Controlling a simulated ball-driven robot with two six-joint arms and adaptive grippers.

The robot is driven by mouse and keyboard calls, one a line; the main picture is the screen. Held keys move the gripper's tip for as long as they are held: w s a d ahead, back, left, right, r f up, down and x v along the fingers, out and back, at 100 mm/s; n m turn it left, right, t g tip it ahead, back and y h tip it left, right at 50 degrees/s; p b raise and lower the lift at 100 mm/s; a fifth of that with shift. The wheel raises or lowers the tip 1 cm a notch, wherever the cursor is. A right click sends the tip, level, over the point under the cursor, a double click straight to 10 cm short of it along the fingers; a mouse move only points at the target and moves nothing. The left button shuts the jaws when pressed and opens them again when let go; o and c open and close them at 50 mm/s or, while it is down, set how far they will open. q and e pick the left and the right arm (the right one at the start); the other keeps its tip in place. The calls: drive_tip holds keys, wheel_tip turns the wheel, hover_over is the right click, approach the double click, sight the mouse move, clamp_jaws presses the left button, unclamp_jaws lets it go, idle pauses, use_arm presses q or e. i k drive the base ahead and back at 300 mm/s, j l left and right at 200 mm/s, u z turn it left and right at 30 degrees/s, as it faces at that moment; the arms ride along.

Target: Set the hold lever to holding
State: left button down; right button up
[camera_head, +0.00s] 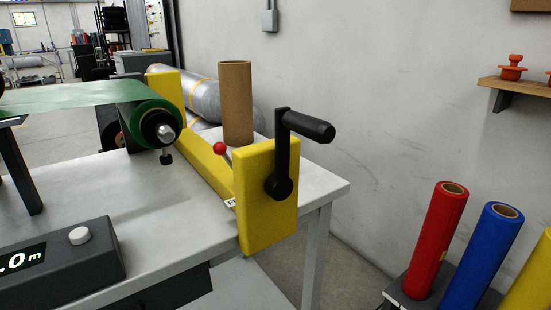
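A small lever with a red ball knob (219,148) stands beside the yellow end housing (267,195) on the table; it looks like the hold lever. Its thin rod slants down to the right from the knob toward the housing, and its lower end is hidden. A small white label (230,202) lies at the housing's lower left, only partly readable. A black crank handle (304,126) is mounted on the housing's front face, its grip pointing right. Neither of my grippers is in view.
A cardboard tube (236,103) stands upright behind the lever. A green roll (150,118) sits to the left. A counter box (62,265) is at the front left. Red (437,240) and blue (482,257) rolls stand at the right. The middle tabletop is clear.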

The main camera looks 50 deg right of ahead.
sight(219, 148)
drive_tip(key=z, duration=1.15)
